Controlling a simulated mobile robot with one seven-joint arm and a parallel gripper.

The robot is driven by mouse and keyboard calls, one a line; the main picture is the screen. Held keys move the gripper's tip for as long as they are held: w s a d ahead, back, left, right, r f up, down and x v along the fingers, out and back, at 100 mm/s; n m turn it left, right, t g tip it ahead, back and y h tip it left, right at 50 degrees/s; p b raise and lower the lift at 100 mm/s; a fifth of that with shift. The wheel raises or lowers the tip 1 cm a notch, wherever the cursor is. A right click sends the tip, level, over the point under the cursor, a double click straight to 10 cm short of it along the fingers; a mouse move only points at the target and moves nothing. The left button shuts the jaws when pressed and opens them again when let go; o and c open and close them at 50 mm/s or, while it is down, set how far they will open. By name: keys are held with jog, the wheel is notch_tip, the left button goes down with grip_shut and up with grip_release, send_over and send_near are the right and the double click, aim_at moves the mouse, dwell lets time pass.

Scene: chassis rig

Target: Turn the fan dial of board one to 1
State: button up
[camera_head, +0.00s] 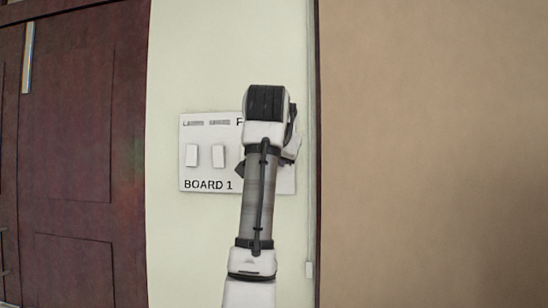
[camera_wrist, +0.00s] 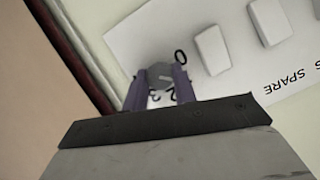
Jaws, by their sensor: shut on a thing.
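Board one is a white panel (camera_head: 207,174) on the pale wall, marked "BOARD 1". My arm covers its right part in the head view, so the dial is hidden there. In the wrist view, the fan dial (camera_wrist: 160,75) is a small grey knob on the panel (camera_wrist: 146,38). My gripper (camera_wrist: 158,80) is shut on the dial, with a purple finger on each side. A "0" shows beside the dial and a "2" shows below it. Other marks are partly covered by the fingers, and the dial's pointer cannot be made out.
Two white rocker switches, one at the left (camera_head: 191,155) and one nearer my arm (camera_head: 218,156), sit on the panel. A dark red door (camera_head: 80,150) is at the left. A brown surface (camera_head: 430,150) fills the right.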

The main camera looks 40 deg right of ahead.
jog(key=shift+f, duration=0.15)
jog(key=o, duration=1)
jog(key=shift+s+a, duration=0.1)
jog(key=b+v, duration=0.4)
jog(key=v, duration=0.9)
jog(key=shift+s+a+r, duration=0.15)
jog(key=shift+a+r, duration=0.05)
jog(key=shift+r, duration=0.1)
